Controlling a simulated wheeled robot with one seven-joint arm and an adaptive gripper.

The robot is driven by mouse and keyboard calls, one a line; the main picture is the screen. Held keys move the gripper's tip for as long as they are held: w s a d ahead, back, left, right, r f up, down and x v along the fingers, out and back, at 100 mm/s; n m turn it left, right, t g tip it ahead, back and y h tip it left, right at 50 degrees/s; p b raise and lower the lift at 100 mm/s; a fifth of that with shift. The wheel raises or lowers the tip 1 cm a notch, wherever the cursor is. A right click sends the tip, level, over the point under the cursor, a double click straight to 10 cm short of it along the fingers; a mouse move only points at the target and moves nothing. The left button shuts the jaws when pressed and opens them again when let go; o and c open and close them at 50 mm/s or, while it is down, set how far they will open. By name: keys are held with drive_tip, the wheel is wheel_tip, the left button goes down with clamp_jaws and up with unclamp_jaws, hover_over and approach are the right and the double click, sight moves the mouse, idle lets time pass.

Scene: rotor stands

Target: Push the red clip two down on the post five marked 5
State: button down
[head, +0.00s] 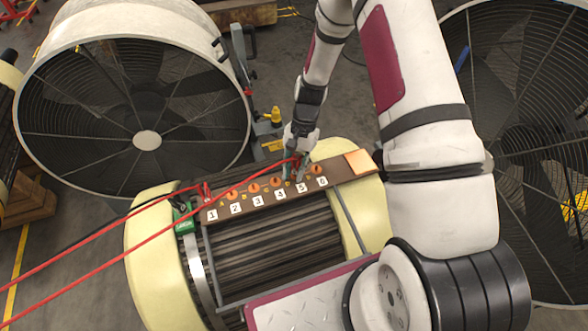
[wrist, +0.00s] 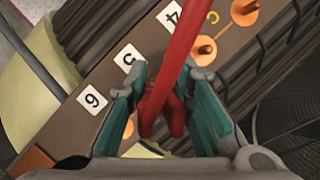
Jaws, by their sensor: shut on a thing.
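My gripper (head: 296,168) is over the terminal strip at the label 5 (head: 301,188). In the wrist view its teal fingers (wrist: 163,90) are closed on a red clip (wrist: 173,116) with a thick red cable (wrist: 182,45) running up from it. Post five is hidden behind the clip and fingers, so I cannot tell whether the clip touches it or how far down it sits. The label 5 (wrist: 128,58) lies just beside the left fingertip. Another red clip (head: 207,192) is at post one, at the strip's left end.
The brown strip (head: 353,177) lies on a cream-ended rotor (head: 155,255). Bare orange posts stand nearby, including post four (wrist: 203,50) and post six (head: 317,169). A green clamp (head: 183,222) is at the left. Red cables cross the left side. Large fans stand on both sides.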

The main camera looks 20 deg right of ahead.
drive_tip(key=shift+f, duration=0.3)
drive_tip(key=c, duration=1.3)
unclamp_jaws()
